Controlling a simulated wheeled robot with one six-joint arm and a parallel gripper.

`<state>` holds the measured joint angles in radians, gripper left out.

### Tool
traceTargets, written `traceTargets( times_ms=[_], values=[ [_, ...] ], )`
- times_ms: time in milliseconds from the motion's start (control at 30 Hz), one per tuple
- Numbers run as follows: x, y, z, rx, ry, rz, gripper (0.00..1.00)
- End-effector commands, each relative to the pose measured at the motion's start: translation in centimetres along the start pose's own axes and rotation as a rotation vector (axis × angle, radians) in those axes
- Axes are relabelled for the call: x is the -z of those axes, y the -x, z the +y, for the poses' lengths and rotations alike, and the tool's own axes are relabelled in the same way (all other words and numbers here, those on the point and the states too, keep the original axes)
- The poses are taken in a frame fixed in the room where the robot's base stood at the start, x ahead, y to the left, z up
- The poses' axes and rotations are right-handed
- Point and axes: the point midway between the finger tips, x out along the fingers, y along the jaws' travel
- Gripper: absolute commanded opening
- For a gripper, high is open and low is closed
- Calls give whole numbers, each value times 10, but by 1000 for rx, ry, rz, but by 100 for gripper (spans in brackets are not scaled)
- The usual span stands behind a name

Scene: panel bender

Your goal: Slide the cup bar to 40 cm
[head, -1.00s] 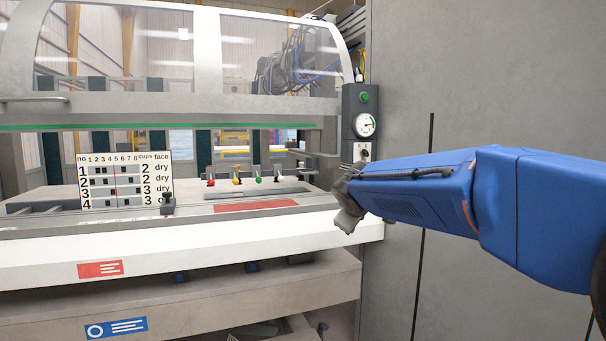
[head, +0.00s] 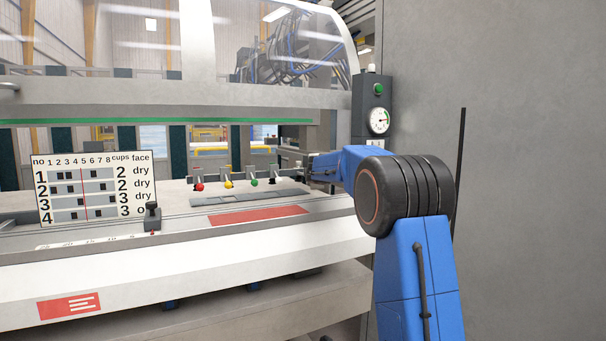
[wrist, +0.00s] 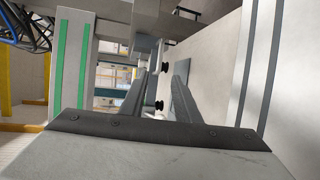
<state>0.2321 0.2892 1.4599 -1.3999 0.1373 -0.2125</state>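A flat grey bar (head: 250,198) lies on the machine bed behind a red strip; I cannot tell for sure that it is the cup bar. A small grey slider block with a black knob (head: 152,216) and a red pointer stands at the right end of a white number scale (head: 85,242), whose figures are too small to read surely. My gripper (wrist: 160,82) is open, with a gap between its fingers; black knobs (wrist: 160,105) show in that gap. In the head view my gripper (head: 309,166) is small, partly hidden, and right of the coloured knobs.
Red (head: 199,187), yellow (head: 228,184) and green (head: 254,182) knobs stand in a row behind the bar. A white chart board (head: 95,188) stands at left. A gauge post (head: 373,115) and grey wall (head: 530,150) bound the right. The front ledge is clear.

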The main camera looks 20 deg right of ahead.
Motion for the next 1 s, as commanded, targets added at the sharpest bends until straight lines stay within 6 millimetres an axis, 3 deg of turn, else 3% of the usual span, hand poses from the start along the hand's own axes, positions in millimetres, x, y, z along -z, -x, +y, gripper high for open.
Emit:
traceTargets(
  times_ms=[267, 1000],
  values=[
    [1, -20, 0, -4, 13, 4, 29],
    [1, -122, 0, -4, 11, 3, 29]
  ],
)
